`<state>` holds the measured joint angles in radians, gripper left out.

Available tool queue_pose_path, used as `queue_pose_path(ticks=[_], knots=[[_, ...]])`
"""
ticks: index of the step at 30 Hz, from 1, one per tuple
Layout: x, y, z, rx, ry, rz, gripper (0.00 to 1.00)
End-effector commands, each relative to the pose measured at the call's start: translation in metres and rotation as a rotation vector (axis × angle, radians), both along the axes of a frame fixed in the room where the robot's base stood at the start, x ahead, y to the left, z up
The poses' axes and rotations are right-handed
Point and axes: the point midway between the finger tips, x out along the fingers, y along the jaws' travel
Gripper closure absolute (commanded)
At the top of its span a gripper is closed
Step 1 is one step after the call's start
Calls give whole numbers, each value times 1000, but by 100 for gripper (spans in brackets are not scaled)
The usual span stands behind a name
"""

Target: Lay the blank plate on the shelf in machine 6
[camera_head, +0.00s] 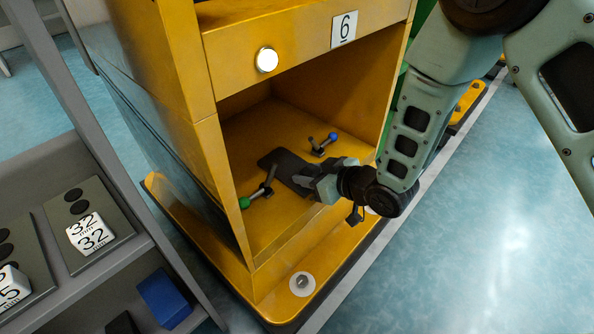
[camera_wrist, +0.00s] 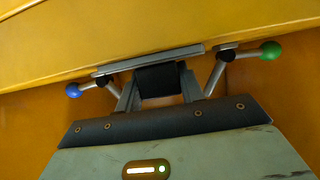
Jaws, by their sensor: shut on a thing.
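Machine 6 (camera_head: 225,135) is a yellow cabinet with an open front and a "6" label. My gripper (camera_head: 305,180) reaches into its opening from the right and is shut on the dark blank plate (camera_head: 283,164). The plate lies between a green-knobbed lever (camera_head: 262,190) and a blue-knobbed lever (camera_head: 324,144). Contact of plate and shelf cannot be told.
A round white button (camera_head: 267,60) is on the machine's front above the opening. Floor at the right is clear.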

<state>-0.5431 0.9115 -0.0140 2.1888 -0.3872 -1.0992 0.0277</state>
Motion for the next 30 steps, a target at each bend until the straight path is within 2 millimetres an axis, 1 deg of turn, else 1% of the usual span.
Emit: queue_pose_path(ticks=[1, 4, 8, 16, 19, 26, 30], knots=[[-3, -4, -9, -19, 16, -2, 98], [-3, -5, -8, -20, 17, -2, 98], [-3, -5, 0, -20, 18, -3, 98], [-2, -4, 28, -13, 13, -3, 98], [-2, -3, 31, -11, 10, -2, 98], [-1, -2, 30, -9, 8, -1, 98], [-5, -7, 32, -10, 9, -3, 98]])
